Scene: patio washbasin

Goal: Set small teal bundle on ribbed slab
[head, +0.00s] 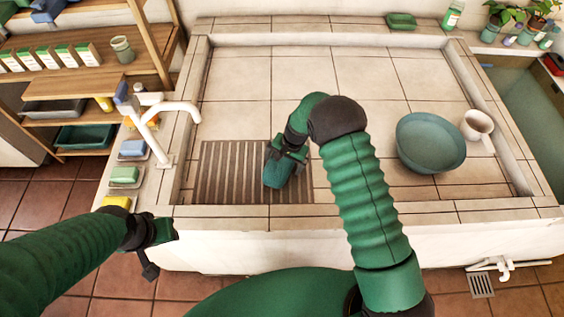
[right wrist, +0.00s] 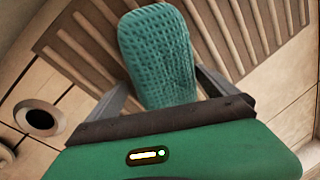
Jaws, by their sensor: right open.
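The small teal bundle (head: 277,174) lies over the brown ribbed slab (head: 225,178) in the basin's front left part. In the right wrist view the bundle (right wrist: 157,48) shows a waffle-like weave, with slab ribs (right wrist: 84,48) around it. My right gripper (head: 288,155) is above the slab at the bundle. Its fingers (right wrist: 163,86) are open, one on each side of the bundle's near end, which the gripper body hides. My left gripper (head: 162,234) is low at the basin's front left corner, away from the bundle; its fingers are not clear.
A teal bowl (head: 431,143) and a white mug (head: 477,124) stand in the basin's right part. A white tap (head: 155,115) and soap dishes with a green bar (head: 124,175) line the left ledge. A drain hole (right wrist: 40,118) lies beside the slab. The basin's back tiles are clear.

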